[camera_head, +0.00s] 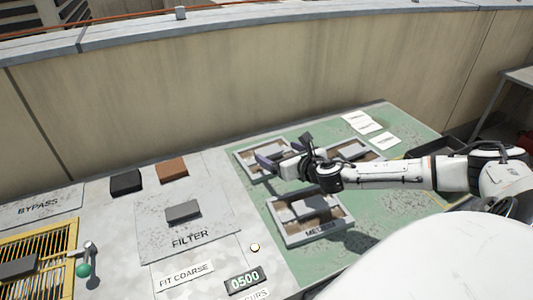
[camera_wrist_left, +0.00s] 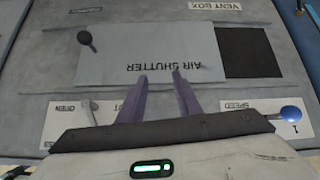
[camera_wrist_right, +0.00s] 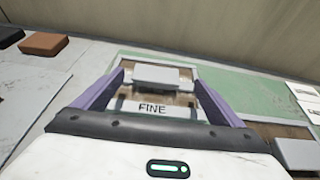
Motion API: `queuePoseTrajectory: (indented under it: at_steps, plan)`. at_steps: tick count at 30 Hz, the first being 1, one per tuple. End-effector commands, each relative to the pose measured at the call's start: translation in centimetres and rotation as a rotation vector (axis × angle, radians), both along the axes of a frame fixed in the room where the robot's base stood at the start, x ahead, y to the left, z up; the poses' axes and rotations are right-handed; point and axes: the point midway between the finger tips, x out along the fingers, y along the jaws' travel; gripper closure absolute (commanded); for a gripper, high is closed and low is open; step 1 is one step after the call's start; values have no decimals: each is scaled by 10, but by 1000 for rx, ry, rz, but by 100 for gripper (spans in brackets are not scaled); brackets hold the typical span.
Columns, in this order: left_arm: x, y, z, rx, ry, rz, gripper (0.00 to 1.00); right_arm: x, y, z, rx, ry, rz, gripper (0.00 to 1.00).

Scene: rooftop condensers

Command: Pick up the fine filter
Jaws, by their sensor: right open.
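The fine filter is a light grey block (camera_wrist_right: 160,76) in a tray with a white FINE label (camera_wrist_right: 152,108), ahead of my right gripper (camera_wrist_right: 161,78). My right gripper's purple fingers are open and apart, one on each side of the block in the right wrist view, with no clear contact. In the head view my right gripper (camera_head: 270,162) is over that tray (camera_head: 243,163) at the back left of the green mat, partly covering it. My left gripper (camera_wrist_left: 160,76) has its fingers apart and empty, before an AIR SHUTTER panel (camera_wrist_left: 160,45).
The MEDIUM tray (camera_head: 310,236) with a grey block stands in front; another tray (camera_head: 375,155) lies right, partly behind my arm. White cards (camera_head: 362,122) lie at the back. A FILTER panel (camera_head: 190,238) with a grey block, black and brown blocks (camera_head: 172,169) are left. A wall runs behind.

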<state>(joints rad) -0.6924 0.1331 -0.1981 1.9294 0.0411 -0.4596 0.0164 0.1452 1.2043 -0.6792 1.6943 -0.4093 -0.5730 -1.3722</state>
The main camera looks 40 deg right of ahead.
Motion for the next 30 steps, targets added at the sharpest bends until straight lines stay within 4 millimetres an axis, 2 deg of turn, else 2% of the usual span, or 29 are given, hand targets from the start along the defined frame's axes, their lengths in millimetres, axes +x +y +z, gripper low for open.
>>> queuePoseTrajectory:
  at_steps: [5,10,15,23,24,30]
  plan:
    - [-1,-1,-1,-1,1,-2,69,12,-1,-5,4,-2,-1,9]
    - [1,-2,2,-3,-6,-2,69,36,-2,-13,4,-3,-1,9]
    - [7,-2,5,-4,-18,-3,69,52,-7,-21,2,-1,0,9]
    - [11,-2,7,-4,-26,-3,69,54,-8,-22,1,1,2,9]
    - [11,-2,7,-4,-26,-3,69,54,-8,-22,1,1,2,11]
    - [10,-2,6,-3,-23,-3,69,54,-8,-22,1,1,2,45]
